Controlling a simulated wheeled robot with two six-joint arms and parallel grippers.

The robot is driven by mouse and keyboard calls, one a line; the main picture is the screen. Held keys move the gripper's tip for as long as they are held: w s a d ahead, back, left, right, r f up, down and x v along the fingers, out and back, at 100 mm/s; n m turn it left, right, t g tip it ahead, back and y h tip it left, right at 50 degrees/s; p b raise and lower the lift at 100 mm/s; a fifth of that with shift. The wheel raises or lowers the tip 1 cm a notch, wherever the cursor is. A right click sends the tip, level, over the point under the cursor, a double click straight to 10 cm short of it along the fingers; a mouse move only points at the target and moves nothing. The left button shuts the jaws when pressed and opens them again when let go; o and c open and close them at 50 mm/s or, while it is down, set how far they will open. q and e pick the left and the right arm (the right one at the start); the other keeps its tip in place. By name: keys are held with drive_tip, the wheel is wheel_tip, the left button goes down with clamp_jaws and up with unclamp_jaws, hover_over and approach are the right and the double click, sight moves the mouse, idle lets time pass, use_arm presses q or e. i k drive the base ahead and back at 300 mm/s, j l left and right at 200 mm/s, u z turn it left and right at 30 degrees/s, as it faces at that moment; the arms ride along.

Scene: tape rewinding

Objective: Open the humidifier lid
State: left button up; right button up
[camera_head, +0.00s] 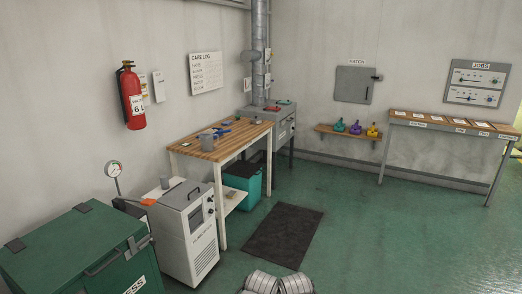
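No label that I can read names a humidifier. A white cabinet (187,232) with a carry handle on top, a small dark panel and a vent grille stands at the lower left; it may be the humidifier, but I cannot be sure. Left of it is a green chest (80,250) with a flat lid that looks closed, a front bar handle and a partly visible label ending in "ESS". Neither of my grippers is in view.
A wooden workbench (235,137) with small items stands behind the white cabinet, a teal bin (243,185) beneath it. A dark mat (284,236) lies on the green floor (400,235), which is open to the right. A narrow table (450,123) stands at the far right wall.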

sight(184, 194)
drive_tip(key=i+u, duration=0.1)
drive_tip(key=i, duration=0.65)
drive_tip(key=i+l+u, duration=0.1)
drive_tip(key=i, duration=0.65)
drive_tip(key=i+l+u, duration=0.15)
drive_tip(key=i+u, duration=0.25)
drive_tip(key=i+l+u, duration=0.25)
drive_tip(key=u, duration=0.15)
drive_tip(key=i+l+u, duration=0.7)
drive_tip(key=k+l, duration=0.05)
drive_tip(key=l, duration=0.05)
